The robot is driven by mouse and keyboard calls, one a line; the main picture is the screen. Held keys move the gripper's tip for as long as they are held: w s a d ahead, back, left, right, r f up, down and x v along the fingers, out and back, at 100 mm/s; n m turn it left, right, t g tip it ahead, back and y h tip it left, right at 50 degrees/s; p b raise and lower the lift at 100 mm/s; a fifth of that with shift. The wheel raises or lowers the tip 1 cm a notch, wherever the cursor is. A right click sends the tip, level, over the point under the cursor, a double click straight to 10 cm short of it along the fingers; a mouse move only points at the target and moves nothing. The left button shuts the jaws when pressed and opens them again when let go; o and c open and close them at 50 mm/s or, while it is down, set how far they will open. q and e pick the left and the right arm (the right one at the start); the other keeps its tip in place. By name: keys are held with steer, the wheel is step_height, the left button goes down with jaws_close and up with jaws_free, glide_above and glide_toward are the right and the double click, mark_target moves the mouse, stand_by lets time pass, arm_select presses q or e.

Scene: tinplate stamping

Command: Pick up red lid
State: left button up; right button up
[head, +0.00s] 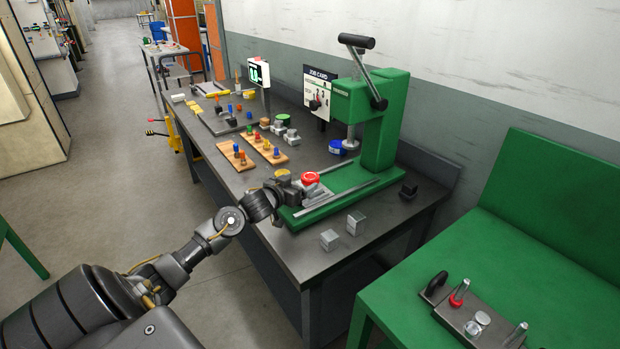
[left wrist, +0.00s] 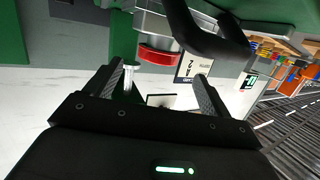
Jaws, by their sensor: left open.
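The red lid (head: 311,178) is a flat round disc at the green press (head: 383,130), just beyond the end of my left arm in the head view. In the left wrist view, which looks upside down, the red lid (left wrist: 160,56) appears beyond the fingertips, against a pale metal piece. My left gripper (head: 298,191) is at the front of the press base, close to the lid. In the left wrist view its two fingers (left wrist: 160,80) are spread apart with nothing between them. Whether a finger touches the lid cannot be told. My right gripper is not in view.
Two grey metal blocks (head: 330,240) stand at the table's near end. Wooden trays (head: 233,155) with coloured pegs lie left of the press. A blue tin (head: 338,147) is behind its base. A green bench (head: 440,250) with a small fixture stands at right.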

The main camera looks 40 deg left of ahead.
mark_target(308, 177)
arm_select(q)
steer(key=p+x, duration=0.1)
steer(key=x, duration=0.4)
steer(key=shift+w+d+f, duration=0.1)
steer(key=shift+d, duration=0.05)
steer(key=c, duration=1.1)
